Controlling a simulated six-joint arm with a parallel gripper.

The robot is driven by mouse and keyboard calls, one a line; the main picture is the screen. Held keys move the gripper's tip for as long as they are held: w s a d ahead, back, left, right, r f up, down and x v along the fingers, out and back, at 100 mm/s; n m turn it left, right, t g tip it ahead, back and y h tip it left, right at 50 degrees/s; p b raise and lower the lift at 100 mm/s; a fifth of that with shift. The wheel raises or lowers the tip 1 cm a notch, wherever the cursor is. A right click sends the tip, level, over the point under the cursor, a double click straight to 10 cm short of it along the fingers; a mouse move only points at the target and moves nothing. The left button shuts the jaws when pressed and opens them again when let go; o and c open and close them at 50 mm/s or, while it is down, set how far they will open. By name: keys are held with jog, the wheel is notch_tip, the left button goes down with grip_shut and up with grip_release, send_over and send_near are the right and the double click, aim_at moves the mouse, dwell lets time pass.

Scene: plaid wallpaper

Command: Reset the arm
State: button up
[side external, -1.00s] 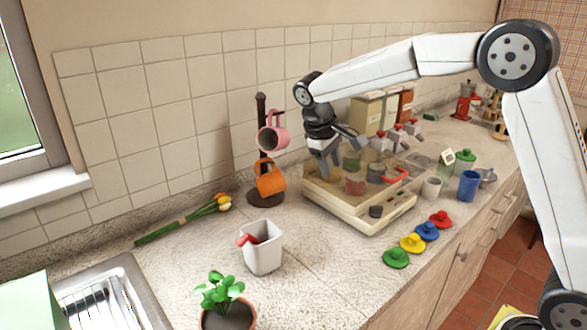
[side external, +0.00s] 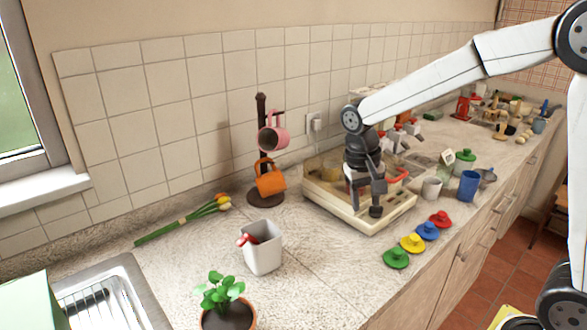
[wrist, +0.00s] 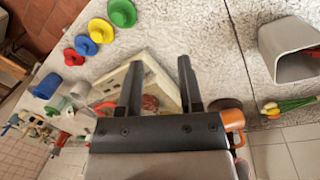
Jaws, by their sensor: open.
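My gripper (side external: 366,198) points down over the cream box (side external: 318,196) on the counter. Its two fingers are apart, and I see nothing held between them. In the wrist view the open fingers (wrist: 160,68) reach out over the same box (wrist: 154,82). A small dark piece (side external: 376,211) shows at the box's front, close to the fingertips; I cannot tell whether they touch it. My arm hides part of the box and things behind it.
A stand holds a pink mug (side external: 272,138) and an orange mug (side external: 270,182). Green (side external: 396,258), yellow (side external: 412,243), blue (side external: 427,231) and red (side external: 440,219) lids line the front edge. A grey-white container (side external: 262,252) and potted plant (side external: 222,303) stand left.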

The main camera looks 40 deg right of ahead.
jog(key=shift+s+f+m, duration=0.2)
jog(key=shift+s+m, duration=0.15)
jog(key=shift+s, duration=0.15)
jog(key=shift+s+f+m, duration=0.15)
jog(key=shift+s+m, duration=0.2)
jog(key=shift+s, duration=0.1)
jog(key=shift+a, duration=0.1)
jog(key=s+a+f+n+t+y, duration=0.1)
jog(key=s+a+f+n+t, duration=0.1)
jog(key=s+f+n+t, duration=0.2)
jog(key=s+f+n, duration=0.3)
jog(key=shift+a+f, duration=0.25)
jog(key=shift+f, duration=0.05)
dwell(2.4)
